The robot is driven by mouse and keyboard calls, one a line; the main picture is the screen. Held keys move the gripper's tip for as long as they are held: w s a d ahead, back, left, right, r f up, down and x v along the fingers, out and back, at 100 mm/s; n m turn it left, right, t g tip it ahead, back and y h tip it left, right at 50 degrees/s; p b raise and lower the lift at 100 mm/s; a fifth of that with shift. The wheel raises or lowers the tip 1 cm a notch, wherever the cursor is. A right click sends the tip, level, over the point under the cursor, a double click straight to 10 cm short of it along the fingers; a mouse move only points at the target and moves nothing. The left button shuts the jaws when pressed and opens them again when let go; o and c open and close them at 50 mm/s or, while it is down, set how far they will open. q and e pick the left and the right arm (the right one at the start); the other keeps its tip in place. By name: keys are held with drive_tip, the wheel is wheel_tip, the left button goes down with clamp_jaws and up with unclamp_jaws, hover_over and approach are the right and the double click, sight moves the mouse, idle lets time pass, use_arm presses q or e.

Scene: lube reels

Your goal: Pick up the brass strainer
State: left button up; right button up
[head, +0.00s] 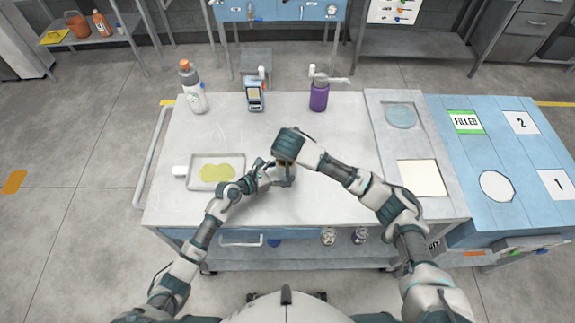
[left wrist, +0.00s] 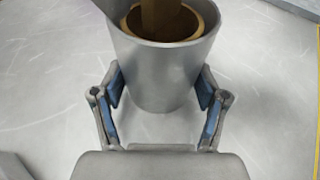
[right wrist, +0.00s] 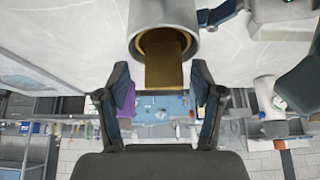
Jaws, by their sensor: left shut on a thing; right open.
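A grey metal cylinder (left wrist: 158,75) stands open-ended in the left wrist view, and it also shows in the right wrist view (right wrist: 160,12). The brass strainer (right wrist: 165,62) sits inside it, with a flat brass part sticking out of the mouth; its rim shows in the left wrist view (left wrist: 205,20). My left gripper (left wrist: 160,100) is shut on the cylinder's sides. My right gripper (right wrist: 162,88) is open, with its fingers on either side of the protruding brass part and gaps visible. In the head view my right wrist hides most of the cylinder and strainer.
A tray (head: 193,183) with a yellow-green patch lies left on the table (head: 330,205). A white bottle (head: 194,95), a blue device (head: 255,97) and a purple bottle (head: 319,97) stand at the back. A grey panel (head: 388,148) with a round dish (head: 401,115) is at right.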

use_arm(q)
drive_tip(key=shift+f, duration=0.1)
use_arm(e)
clamp_jaws()
use_arm(q)
drive_tip(key=o, duration=0.9)
use_arm(e)
wheel_tip(320, 180, up, 18)
use_arm(q)
drive_tip(key=v, duration=1.2)
drive_tip(key=shift+a, duration=0.1)
use_arm(e)
drive_tip(key=shift+a, duration=0.1)
